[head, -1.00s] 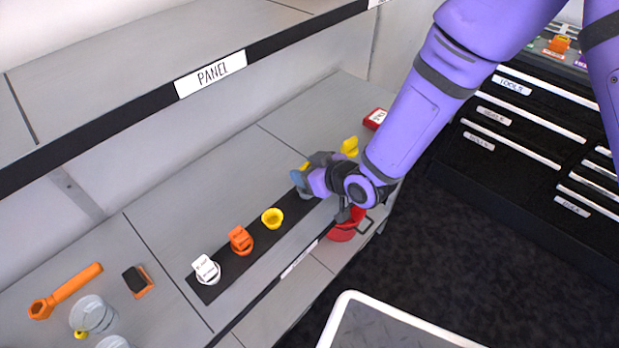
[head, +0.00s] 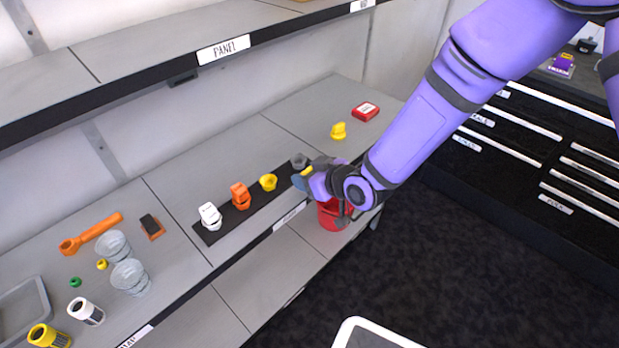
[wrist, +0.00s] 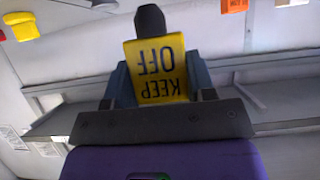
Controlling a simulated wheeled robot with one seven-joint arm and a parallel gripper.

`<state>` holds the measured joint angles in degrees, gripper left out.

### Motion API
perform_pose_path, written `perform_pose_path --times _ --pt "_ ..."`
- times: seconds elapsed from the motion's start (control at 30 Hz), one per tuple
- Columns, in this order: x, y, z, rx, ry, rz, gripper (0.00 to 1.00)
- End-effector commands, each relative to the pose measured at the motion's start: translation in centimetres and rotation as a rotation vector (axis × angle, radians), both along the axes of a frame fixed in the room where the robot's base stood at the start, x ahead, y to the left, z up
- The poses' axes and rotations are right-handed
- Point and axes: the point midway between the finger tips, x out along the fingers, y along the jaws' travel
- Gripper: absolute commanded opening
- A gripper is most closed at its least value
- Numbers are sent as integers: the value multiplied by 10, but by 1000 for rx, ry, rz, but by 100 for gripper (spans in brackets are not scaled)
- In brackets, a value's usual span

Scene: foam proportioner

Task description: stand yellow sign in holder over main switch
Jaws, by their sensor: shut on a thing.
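The yellow sign, lettered KEEP OFF, is held in my gripper (head: 304,180); its face (wrist: 158,68) fills the middle of the wrist view with the lettering upside down. The gripper is shut on it, one finger on each side. In the head view only a sliver of yellow (head: 307,170) shows at the fingers. A grey cup-like holder (head: 299,161) stands at the right end of the black strip (head: 228,226), just behind the gripper. A dark block (wrist: 150,20) shows beyond the sign in the wrist view; I cannot tell what it is. No main switch label is legible.
A yellow cup (head: 268,182), an orange piece (head: 240,196) and a white piece (head: 210,216) stand along the strip. Farther right are another yellow piece (head: 338,131) and a red box (head: 365,111). A red bucket (head: 333,215) is below the gripper. The PANEL shelf (head: 130,92) overhangs behind.

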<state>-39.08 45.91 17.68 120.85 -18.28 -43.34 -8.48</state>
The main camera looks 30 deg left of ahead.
Motion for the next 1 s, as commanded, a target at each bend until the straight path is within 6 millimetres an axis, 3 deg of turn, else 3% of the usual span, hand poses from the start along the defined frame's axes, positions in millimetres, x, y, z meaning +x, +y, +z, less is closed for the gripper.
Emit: perform_pose_path --times 0.4,0.77,0.87,1.0 --pt "1 0 41 1 -1 -1 28" --pt "1 0 47 0 0 -1 28" --pt "7 -5 46 -1 1 -15 28" --pt "36 -29 43 2 5 -88 28"
